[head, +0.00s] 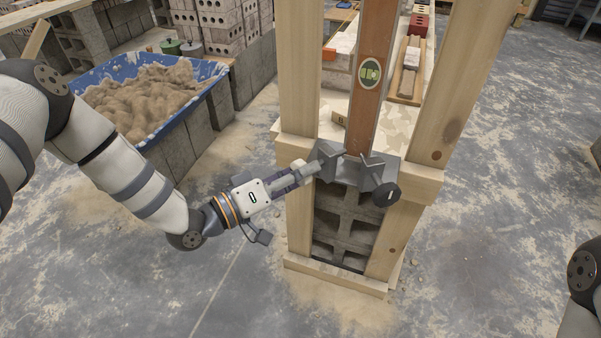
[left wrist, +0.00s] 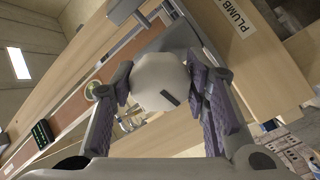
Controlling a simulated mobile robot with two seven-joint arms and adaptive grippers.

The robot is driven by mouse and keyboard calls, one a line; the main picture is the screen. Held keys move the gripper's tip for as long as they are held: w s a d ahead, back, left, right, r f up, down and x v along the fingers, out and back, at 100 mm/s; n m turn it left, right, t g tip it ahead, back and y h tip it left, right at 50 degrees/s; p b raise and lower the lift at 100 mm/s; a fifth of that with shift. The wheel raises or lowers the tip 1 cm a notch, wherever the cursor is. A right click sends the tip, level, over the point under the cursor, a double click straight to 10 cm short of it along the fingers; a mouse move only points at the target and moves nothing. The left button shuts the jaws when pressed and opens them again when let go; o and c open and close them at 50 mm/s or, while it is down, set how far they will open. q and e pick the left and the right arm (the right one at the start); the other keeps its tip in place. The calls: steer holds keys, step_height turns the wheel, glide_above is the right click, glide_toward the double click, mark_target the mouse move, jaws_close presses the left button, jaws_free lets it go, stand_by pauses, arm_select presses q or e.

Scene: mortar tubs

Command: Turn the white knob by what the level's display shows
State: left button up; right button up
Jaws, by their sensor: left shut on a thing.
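The white knob (left wrist: 160,80) sits between the two purple-padded fingers of my left gripper (left wrist: 165,92), which is shut on it. The knob has a dark mark on its face. In the head view my left gripper (head: 288,182) reaches the left side of the grey clamp, and the knob is mostly covered there. The brown level (head: 371,45) stands upright in the clamp, with a round greenish vial (head: 370,72). In the left wrist view the level's small dark display (left wrist: 42,133) shows green marks, too small to read. My right gripper is out of view.
A black knob (head: 386,194) is on the clamp's right side. A wooden frame (head: 298,70) surrounds the level, with grey blocks (head: 345,225) below. A blue tub (head: 215,72) of mortar stands at left. The floor at right is mostly clear.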

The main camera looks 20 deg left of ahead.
arm_select(q)
steer(key=n+b, duration=0.1)
steer(key=n, duration=0.5)
steer(key=shift+n, duration=0.3)
steer(key=n+b, duration=0.1)
steer(key=n, duration=0.5)
steer(key=n+b, duration=0.2)
steer(key=n, duration=0.4)
steer(key=shift+n, duration=0.4)
steer(key=n+b, duration=0.2)
steer(key=n, duration=0.3)
steer(key=shift+r, duration=0.1)
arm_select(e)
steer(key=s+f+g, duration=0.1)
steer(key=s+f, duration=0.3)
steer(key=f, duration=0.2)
arm_select(q)
steer(key=shift+n, duration=0.3)
steer(key=o, duration=1.2)
steer(key=shift+a, duration=0.1)
